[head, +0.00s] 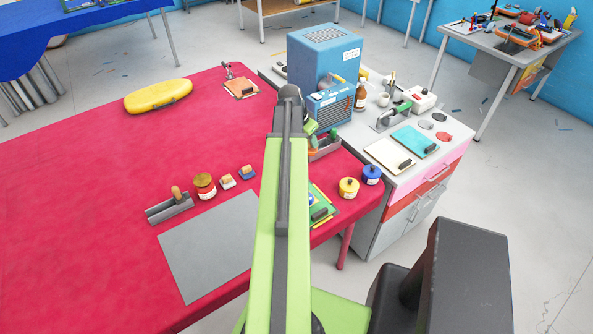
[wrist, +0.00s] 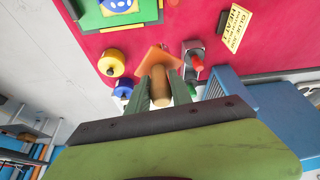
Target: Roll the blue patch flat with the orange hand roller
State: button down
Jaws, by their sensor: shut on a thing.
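My gripper (wrist: 161,84) is shut on the tan handle of the orange hand roller (wrist: 156,60). Its orange part points away from me, over the red cloth. In the head view my own arm hides most of the gripper, and a bit of orange shows just right of the arm. The blue patch (wrist: 117,6) lies on a green board (wrist: 90,16) at the top of the wrist view, partly cut off by the frame. The roller is apart from the patch. In the head view the green board (head: 330,199) is partly behind my arm.
A yellow jar (head: 348,187) and a blue jar (head: 371,174) stand right of the board, near the table edge. A grey rack (head: 324,149) and a blue machine (head: 325,58) are farther back. A grey mat (head: 212,245) lies left. Much of the red table is clear.

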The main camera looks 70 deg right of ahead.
jog(key=shift+w+a+f+m+y+b, duration=0.3)
jog(key=shift+w+a+f+m+b, duration=0.4)
jog(key=shift+w+a+f, duration=0.35)
jog(key=s+a+f+m+g+y+b, duration=0.2)
jog(key=a+f+m+y+b, duration=0.15)
jog(key=a+m, duration=0.6)
jog(key=shift+n+h, duration=0.25)
jog(key=shift+h, duration=0.2)
jog(key=f+b, duration=0.4)
jog(key=b, duration=0.1)
jog(key=f+b, duration=0.2)
jog(key=f, duration=0.1)
jog(key=shift+a+b, duration=0.25)
jog(key=shift+b, duration=0.05)
jog(key=shift+f+b, duration=0.6)
jog(key=shift+f, duration=0.05)
